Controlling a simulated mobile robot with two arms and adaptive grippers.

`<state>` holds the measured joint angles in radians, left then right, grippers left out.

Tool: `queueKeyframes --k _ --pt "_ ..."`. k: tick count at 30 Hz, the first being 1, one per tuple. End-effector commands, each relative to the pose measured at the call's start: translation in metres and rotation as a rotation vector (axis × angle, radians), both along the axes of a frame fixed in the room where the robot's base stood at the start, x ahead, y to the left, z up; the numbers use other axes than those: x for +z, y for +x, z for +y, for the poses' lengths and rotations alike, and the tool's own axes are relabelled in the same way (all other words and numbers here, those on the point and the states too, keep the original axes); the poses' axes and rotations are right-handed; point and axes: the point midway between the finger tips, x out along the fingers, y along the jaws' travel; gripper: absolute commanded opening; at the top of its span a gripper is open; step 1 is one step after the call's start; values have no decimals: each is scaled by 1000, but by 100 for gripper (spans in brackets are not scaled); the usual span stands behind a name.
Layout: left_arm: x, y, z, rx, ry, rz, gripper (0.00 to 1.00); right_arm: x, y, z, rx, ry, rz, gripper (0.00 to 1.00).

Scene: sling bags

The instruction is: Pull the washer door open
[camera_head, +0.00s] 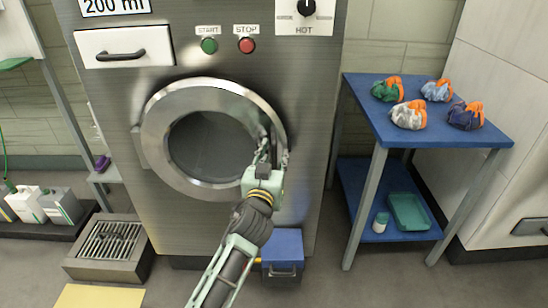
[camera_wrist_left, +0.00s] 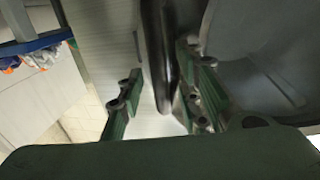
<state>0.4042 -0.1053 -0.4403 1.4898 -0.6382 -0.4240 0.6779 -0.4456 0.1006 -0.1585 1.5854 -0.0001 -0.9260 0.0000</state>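The washer door (camera_head: 160,108) is a round steel ring with dark glass, set in the front of the steel washer (camera_head: 110,90). It looks closed, with a hinge block at its left side. My left gripper (camera_head: 273,150) is at the door's right rim. In the left wrist view its two fingers (camera_wrist_left: 158,92) are apart, with a dark upright bar (camera_wrist_left: 160,45), seemingly the door's handle or edge, between them. A gap shows between the left finger and the bar; the right finger is close to it. The handle is mostly hidden by the gripper in the head view. My right gripper is not in view.
A blue two-level table (camera_head: 430,137) with several cloth bundles stands right of the washer. A blue box (camera_head: 283,246) sits on the floor below the door. A grated drain block (camera_head: 108,245) is at the lower left. Jugs (camera_head: 58,207) stand further left.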

Motion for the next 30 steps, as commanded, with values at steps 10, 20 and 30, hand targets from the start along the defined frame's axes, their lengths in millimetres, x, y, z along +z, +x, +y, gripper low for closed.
queueKeyframes --k 10,20,30 --pt "0 4 -1 0 0 1 32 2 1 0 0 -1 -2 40" --pt "0 3 -1 -1 1 1 3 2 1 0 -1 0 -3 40" --pt "0 3 -2 -3 4 -1 0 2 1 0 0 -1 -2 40"
